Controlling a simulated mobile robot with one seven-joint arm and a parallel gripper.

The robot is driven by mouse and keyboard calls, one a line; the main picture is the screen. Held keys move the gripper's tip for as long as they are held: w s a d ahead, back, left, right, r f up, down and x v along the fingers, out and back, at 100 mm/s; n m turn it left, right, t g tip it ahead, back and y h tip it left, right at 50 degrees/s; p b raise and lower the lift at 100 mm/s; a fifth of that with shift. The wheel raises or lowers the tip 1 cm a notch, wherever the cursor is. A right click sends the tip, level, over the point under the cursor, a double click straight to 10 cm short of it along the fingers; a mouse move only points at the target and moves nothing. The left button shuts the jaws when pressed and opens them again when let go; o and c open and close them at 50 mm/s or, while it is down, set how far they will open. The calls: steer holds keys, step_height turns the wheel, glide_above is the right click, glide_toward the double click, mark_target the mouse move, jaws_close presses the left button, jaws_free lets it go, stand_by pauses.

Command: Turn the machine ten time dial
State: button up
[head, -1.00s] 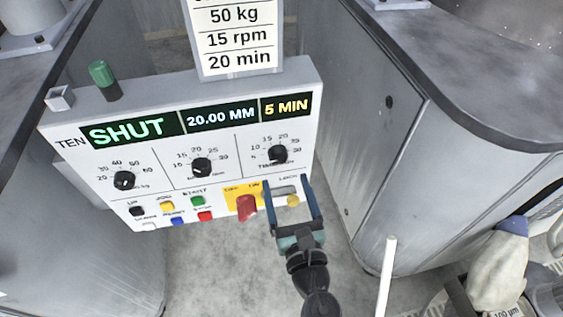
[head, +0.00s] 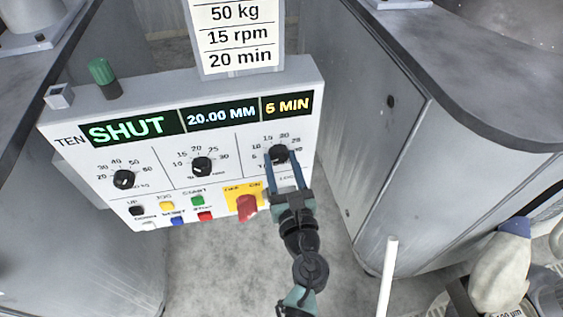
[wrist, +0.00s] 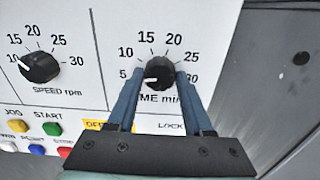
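The time dial (head: 278,154) is a black knob with a white pointer, at the upper right of the TEN machine's white control panel (head: 150,165). In the wrist view the time dial (wrist: 158,72) sits between my blue fingertips, its pointer to the left near the 5 mark. My gripper (head: 284,160) reaches up from below with one finger on each side of the knob. The fingers (wrist: 160,77) appear closed against its sides. The yellow readout (head: 287,104) shows 5 or 6 MIN; I cannot tell which digit. The fingers cover part of the label.
The speed dial (head: 202,167) and weight dial (head: 124,180) are to the left. A red switch (head: 246,207) on a yellow plate and several coloured buttons lie below. A sign (head: 236,35) above reads 50 kg, 15 rpm, 20 min. A grey cabinet (head: 400,170) stands to the right.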

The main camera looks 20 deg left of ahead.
jaws_close()
steer(key=shift+m+p, duration=0.3)
steer(key=m+p, duration=0.3)
steer(key=m, duration=0.1)
steer(key=shift+a, duration=0.1)
steer(key=m+p, duration=0.3)
steer(key=m, duration=0.2)
steer(key=shift+m, duration=0.4)
steer(key=m+p, duration=0.3)
steer(key=m, duration=0.3)
steer(key=m+p, duration=0.2)
steer(key=m, duration=0.2)
steer(key=shift+s, duration=0.1)
steer(key=shift+f+m+p, duration=0.1)
steer(key=shift+m+p, duration=0.5)
steer(key=shift+m, duration=1)
